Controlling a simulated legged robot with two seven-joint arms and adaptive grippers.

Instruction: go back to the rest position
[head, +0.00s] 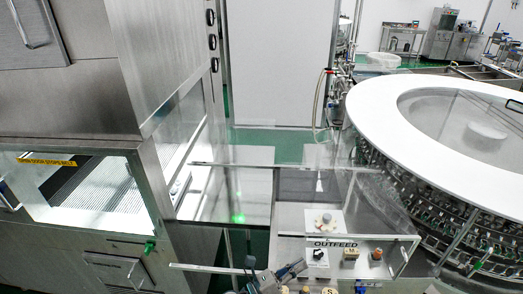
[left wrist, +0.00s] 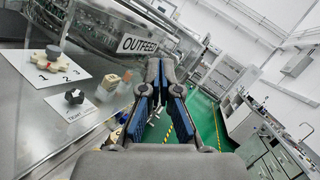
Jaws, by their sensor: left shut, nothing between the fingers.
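My left gripper (head: 297,268) shows at the bottom of the head view, in front of the OUTFEED station. In the left wrist view its two blue-padded fingers (left wrist: 161,66) are shut with nothing held, and their tips are apart from the panel. My right gripper is not seen in either view.
The station carries a beige lobed knob (head: 325,219), a black knob (head: 318,254), a beige block (head: 350,254) and an orange-red piece (head: 377,253). A round washer (head: 365,105) stands right, a steel cabinet (head: 75,105) left. Green floor (left wrist: 205,125) is open beyond the fingers.

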